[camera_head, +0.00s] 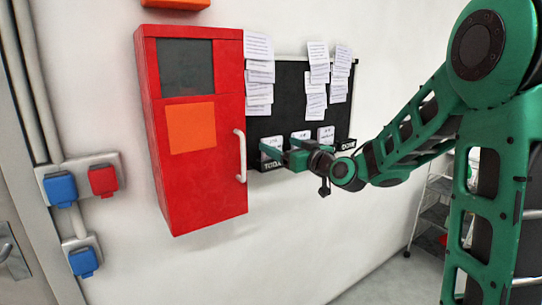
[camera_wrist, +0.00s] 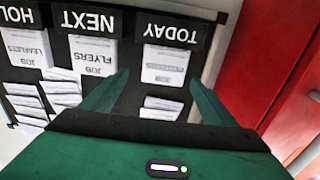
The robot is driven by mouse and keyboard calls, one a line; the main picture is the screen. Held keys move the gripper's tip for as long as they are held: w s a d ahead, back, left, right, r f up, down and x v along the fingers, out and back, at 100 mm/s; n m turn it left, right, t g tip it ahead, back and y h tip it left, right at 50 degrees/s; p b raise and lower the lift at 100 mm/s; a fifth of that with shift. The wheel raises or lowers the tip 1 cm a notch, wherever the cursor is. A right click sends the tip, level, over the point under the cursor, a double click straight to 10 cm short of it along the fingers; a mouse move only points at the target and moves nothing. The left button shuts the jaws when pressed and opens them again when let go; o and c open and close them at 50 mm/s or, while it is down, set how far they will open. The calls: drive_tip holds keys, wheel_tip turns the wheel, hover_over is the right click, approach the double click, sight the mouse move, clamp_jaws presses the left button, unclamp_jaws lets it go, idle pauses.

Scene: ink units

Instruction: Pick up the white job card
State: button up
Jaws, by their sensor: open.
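Three white job cards stand in labelled pockets along the lower edge of a black board (camera_head: 292,95). The card in the TODAY pocket (camera_wrist: 165,65) is nearest the red cabinet; it also shows in the head view (camera_head: 271,146). The middle card (camera_wrist: 94,55) reads FLYERS and the far one (camera_wrist: 27,47) reads LEAFLETS, upside down in the wrist view. My gripper (camera_wrist: 158,78) is open and empty. Its fingers lie on either side of the TODAY card in the wrist view. I cannot tell how far they are from it.
A red wall cabinet (camera_head: 199,194) with a handle (camera_head: 240,156) stands close beside the board's left side. Paper sheets (camera_head: 259,70) hang above the pockets. Blue and red sockets (camera_head: 103,180) are at left. A shelf rack (camera_head: 436,212) stands at right.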

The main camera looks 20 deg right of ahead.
sight(273, 142)
drive_tip(key=x, duration=0.5)
drive_tip(key=shift+a+r, duration=0.1)
drive_tip(key=shift+a, duration=0.25)
drive_tip(key=c, duration=1.1)
